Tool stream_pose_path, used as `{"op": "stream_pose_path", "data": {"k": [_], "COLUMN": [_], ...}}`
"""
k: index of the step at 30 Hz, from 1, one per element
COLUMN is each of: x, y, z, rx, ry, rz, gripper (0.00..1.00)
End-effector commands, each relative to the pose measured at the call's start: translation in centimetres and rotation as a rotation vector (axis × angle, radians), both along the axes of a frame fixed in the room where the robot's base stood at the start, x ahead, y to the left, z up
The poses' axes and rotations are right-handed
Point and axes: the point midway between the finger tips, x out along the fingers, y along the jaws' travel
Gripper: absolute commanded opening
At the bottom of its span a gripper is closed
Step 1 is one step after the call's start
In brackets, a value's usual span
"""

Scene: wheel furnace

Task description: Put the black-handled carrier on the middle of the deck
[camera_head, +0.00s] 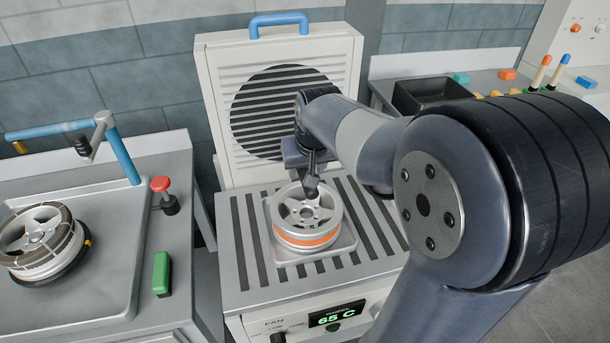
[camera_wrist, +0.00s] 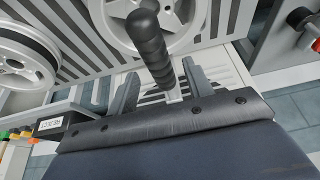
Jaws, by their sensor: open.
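The carrier's black ribbed handle (camera_wrist: 150,45) stands between the two jaws of my gripper (camera_wrist: 158,78) in the wrist view, with a pale metal stem at one end. The jaws are apart, one on each side of the handle. In the head view my gripper (camera_head: 311,172) is over a silver wheel with an orange band (camera_head: 308,238). The wheel lies on a pale square plate (camera_head: 345,243), which seems to be the carrier's base, on the slotted deck (camera_head: 238,270). The arm and gripper partly hide the handle there.
A slatted panel with a blue handle (camera_head: 279,20) stands upright behind the deck. The left bench has another wheel (camera_head: 38,238), a blue crane-like arm (camera_head: 125,155), a red button (camera_head: 161,185) and a green block (camera_head: 162,273). A dark tray (camera_head: 430,95) sits on the right bench.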

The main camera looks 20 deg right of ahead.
Motion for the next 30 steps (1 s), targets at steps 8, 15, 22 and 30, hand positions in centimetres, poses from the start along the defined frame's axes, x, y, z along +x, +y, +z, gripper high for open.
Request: {"op": "stream_pose_path", "data": {"k": [8,15,22,30], "x": [-2.0,-2.7,-2.7,-2.2], "y": [0.0,0.0,0.0,0.0], "z": [5.0,6.4,6.4,5.0], "rx": [0.000,0.000,0.000,0.000], "ry": [-0.003,0.001,0.002,0.004], "rz": [0.000,0.000,0.000,0.000], "gripper": [0.49,0.49,0.49,0.49]}}
